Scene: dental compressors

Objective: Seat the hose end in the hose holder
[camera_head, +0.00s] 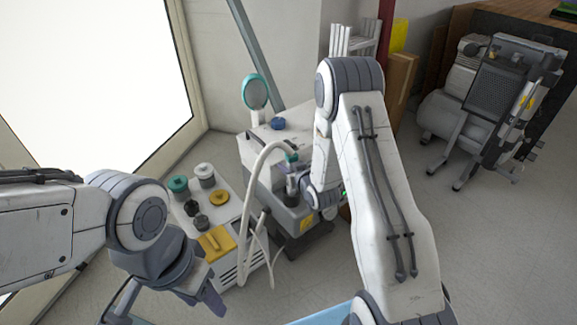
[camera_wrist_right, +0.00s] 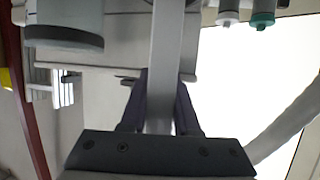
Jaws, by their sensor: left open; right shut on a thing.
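The white hose (camera_head: 250,175) arches up from the low cabinet and bends over to a green-collared hose end (camera_head: 291,157) above the grey dental unit. My right gripper (camera_head: 294,183) is beside this end, partly hidden by its own arm. In the right wrist view, the right gripper (camera_wrist_right: 162,90) is shut on a pale grey, upright tube-like part of the hose end (camera_wrist_right: 165,50). I cannot clearly pick out the hose holder; the area by the unit is partly covered by my right arm. My left gripper (camera_head: 165,305) is open and empty at the lower left, apart from the hose.
A white cabinet (camera_head: 226,264) carries several capped jars (camera_head: 204,175) and a yellow block (camera_head: 216,243). A green-rimmed round piece (camera_head: 255,92) stands on the dental unit (camera_head: 262,132). A compressor (camera_head: 490,100) stands at the right, with clear floor (camera_head: 475,240) before it.

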